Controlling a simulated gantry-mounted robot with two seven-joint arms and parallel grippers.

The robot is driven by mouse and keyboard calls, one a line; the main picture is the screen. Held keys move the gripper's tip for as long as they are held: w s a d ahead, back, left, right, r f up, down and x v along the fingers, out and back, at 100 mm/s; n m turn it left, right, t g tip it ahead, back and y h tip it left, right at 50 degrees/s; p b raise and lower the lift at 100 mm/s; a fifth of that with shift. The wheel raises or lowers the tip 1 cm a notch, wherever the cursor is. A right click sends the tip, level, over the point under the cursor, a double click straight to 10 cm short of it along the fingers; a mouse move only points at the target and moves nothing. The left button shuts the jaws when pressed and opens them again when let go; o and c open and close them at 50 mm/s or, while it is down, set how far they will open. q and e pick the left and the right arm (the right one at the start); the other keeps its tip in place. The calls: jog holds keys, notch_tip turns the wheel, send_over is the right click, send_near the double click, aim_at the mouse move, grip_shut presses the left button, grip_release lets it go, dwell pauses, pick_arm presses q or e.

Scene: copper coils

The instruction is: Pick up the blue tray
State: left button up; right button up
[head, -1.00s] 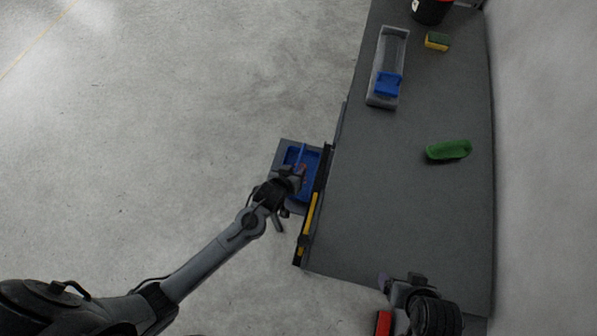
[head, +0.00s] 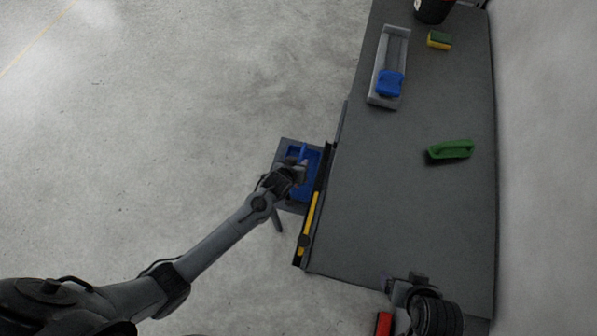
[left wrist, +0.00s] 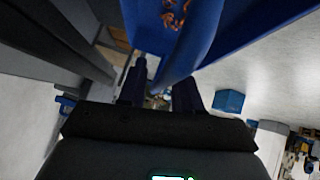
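The blue tray (head: 312,178) sits on a dark grey support beside the table's left edge in the head view. My left gripper (head: 300,164) is over its left part and hides some of it. In the left wrist view the tray (left wrist: 250,25) is close and large at the top, with orange-brown copper coils inside. A rounded blue edge of it reaches down between the two fingers of my left gripper (left wrist: 162,82). The fingers stand apart with a gap showing, so they look open around that edge. My right gripper (head: 408,280) is over the table's near end; its fingertips are unclear.
A black-yellow rail (head: 308,225) runs along the table edge beside the tray. Floor at left is clear.

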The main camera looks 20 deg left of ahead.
pick_arm(q)
grip_shut()
jog(key=shift+r, duration=0.1)
